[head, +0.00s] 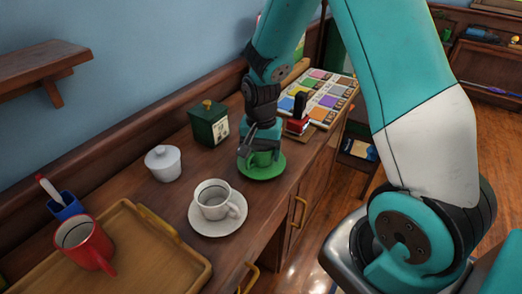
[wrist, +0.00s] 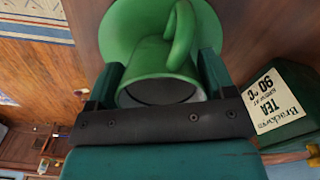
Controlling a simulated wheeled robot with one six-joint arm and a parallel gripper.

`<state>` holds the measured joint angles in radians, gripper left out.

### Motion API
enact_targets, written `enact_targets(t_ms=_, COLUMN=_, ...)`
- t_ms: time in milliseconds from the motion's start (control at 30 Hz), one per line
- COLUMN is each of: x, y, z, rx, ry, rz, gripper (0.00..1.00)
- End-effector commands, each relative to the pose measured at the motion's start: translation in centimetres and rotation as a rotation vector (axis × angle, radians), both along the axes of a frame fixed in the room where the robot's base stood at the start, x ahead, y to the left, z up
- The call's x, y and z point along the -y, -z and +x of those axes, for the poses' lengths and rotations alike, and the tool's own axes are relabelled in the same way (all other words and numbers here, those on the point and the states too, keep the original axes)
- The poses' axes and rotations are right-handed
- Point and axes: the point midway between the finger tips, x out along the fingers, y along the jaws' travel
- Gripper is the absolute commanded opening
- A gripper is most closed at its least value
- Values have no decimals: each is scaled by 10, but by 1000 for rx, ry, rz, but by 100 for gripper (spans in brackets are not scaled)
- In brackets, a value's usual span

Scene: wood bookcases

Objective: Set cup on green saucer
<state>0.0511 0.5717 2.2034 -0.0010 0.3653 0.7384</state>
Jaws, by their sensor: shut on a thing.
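The green cup (head: 262,159) is between the fingers of my gripper (head: 259,154), over the middle of the green saucer (head: 268,174) on the wood cabinet top. In the wrist view the two dark fingers of the gripper (wrist: 158,78) close on either side of the cup (wrist: 148,62), whose handle points up in the picture. The saucer (wrist: 120,28) shows behind the cup there. The cup looks upright and very low over the saucer; whether its base touches is hidden.
A white cup (head: 213,197) stands on a white saucer (head: 218,226) in front. A white lidded bowl (head: 163,164), green tea tin (head: 209,123), red mug (head: 84,243), wooden tray (head: 140,262), blue holder (head: 66,207) and colour chart (head: 322,92) are around. The cabinet's edge is close right.

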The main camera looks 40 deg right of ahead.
Motion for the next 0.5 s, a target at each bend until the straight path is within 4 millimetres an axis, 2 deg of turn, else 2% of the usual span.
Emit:
enact_targets(t_ms=200, x=0, y=3, z=0, rx=0, ry=0, rz=0, gripper=49)
enact_targets(t_ms=233, x=0, y=3, z=0, rx=0, ry=0, rz=0, gripper=81)
enact_targets(t_ms=300, x=0, y=2, z=0, rx=0, ry=0, rz=0, gripper=97)
enact_targets(t_ms=333, x=0, y=2, z=0, rx=0, ry=0, rz=0, gripper=100)
enact_targets(t_ms=500, x=0, y=2, z=0, rx=0, ry=0, rz=0, gripper=100)
